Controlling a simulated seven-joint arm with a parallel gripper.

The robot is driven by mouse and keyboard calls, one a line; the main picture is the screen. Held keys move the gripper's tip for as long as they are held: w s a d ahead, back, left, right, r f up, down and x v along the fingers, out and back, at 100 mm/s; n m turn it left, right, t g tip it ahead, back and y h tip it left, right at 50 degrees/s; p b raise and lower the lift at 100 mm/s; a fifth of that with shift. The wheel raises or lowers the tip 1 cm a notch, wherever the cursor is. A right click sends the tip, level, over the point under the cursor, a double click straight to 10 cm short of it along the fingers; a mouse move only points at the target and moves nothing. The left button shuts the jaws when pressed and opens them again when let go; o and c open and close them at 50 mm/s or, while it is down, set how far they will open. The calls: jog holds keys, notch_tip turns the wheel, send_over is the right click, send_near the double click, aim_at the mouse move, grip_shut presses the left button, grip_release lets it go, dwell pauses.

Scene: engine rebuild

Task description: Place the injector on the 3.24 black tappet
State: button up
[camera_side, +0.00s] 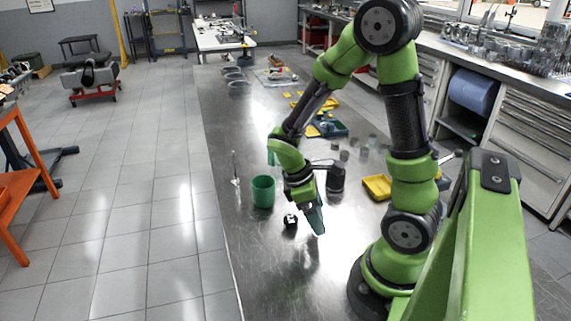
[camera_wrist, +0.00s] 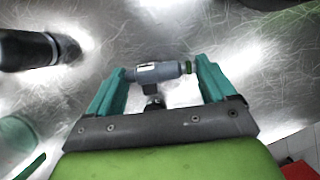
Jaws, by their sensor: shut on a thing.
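In the wrist view, my gripper (camera_wrist: 160,80) is shut on the injector (camera_wrist: 158,72), a grey-blue body with a green end (camera_wrist: 187,67). The injector lies crosswise between the two teal fingers. A small dark piece shows just below its middle; I cannot tell whether it belongs to the injector. In the side view, my gripper (camera_side: 313,214) hangs low over the steel table, and the injector is not clearly visible there. A small black-and-white part (camera_side: 290,220) shows just left of the fingers. I cannot make out which thing is the 3.24 black tappet.
A black cylinder (camera_side: 336,182) stands behind the gripper; it also shows in the wrist view (camera_wrist: 25,48). A green cup (camera_side: 263,192) stands to the left. A yellow tray (camera_side: 377,187) lies to the right. The table front (camera_side: 275,275) is clear.

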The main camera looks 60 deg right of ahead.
aim_at(314, 234)
jog(key=shift+f, duration=2)
